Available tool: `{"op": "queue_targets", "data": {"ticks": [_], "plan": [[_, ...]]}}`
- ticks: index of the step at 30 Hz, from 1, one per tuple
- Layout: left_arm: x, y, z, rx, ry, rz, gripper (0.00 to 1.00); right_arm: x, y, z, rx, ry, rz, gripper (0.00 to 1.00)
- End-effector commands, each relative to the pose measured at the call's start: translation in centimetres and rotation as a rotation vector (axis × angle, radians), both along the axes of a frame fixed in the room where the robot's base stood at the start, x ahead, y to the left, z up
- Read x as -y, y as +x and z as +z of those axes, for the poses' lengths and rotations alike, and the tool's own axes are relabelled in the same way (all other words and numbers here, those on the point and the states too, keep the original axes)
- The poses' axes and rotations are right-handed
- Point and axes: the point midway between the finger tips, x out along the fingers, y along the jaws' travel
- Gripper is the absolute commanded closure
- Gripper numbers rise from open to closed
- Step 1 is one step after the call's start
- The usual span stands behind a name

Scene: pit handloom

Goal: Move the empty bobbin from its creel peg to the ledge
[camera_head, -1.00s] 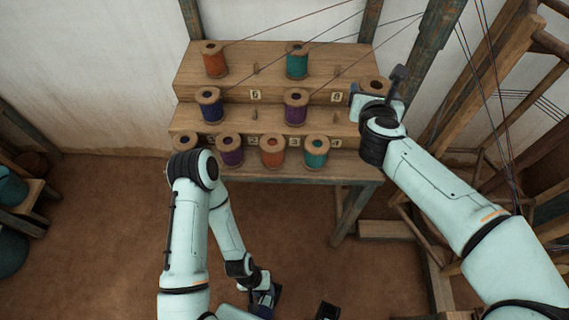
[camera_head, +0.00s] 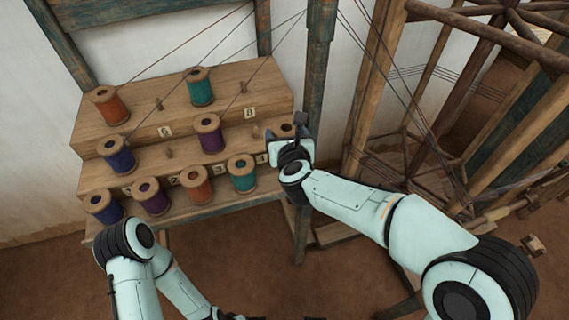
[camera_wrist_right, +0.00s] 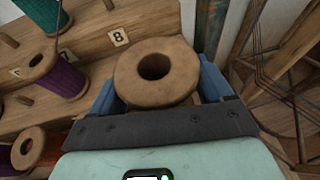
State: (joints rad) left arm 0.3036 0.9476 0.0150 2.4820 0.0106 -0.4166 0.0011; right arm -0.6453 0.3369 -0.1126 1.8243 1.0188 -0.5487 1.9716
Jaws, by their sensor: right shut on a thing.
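The empty bobbin (camera_wrist_right: 172,92), plain wood with no thread showing, is between the blue-sided fingers of my right gripper (camera_wrist_right: 158,88) in the right wrist view. My right gripper is shut on it. In the head view the bobbin (camera_head: 284,130) is at the right end of the stepped wooden creel (camera_head: 130,125), beside the "8" label. Its centre hole looks dark, and I cannot tell whether a peg is inside it. My left arm is at the lower left, with its gripper beyond the bottom edge. I cannot tell which surface is the ledge.
Several thread-wound bobbins stand on the creel, including a purple one (camera_head: 209,137) and a teal one (camera_head: 242,175) near the held one. Threads run up to the right. A blue-painted post (camera_head: 318,75) and wooden frame (camera_head: 375,85) stand close right of my right gripper.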

Motion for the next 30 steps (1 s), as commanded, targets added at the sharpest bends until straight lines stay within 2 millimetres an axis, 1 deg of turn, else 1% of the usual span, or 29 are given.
{"op": "queue_targets", "data": {"ticks": [1,3,6,11,15,18,30], "plan": [[0.0,0.1,-0.8,0.005,0.001,0.001,0.57,0.0,0.0,-1.8,-0.004,-0.003,0.001,0.51],[0.0,0.4,-1.1,0.013,0.002,0.002,0.57,0.0,0.0,-3.1,-0.004,-0.002,0.001,0.51],[0.0,0.6,-1.4,0.021,0.003,0.004,0.57,0.0,0.0,-4.3,-0.001,-0.001,-0.001,0.51],[0.0,0.8,-1.7,0.028,0.003,0.005,0.57,0.0,0.0,-5.5,-0.001,-0.001,-0.001,0.51],[-0.1,1.2,-2.5,0.04,0.007,0.009,0.57,0.0,0.0,-7.8,-0.002,-0.002,-0.001,0.51],[-0.2,1.6,-2.9,0.051,0.011,0.013,0.57,0.0,0.0,-8.9,-0.001,-0.001,-0.002,0.51],[-0.3,1.8,-3.0,0.058,0.014,0.016,0.57,0.0,0.0,-9.1,0.001,0.001,0.0,0.51]]}}
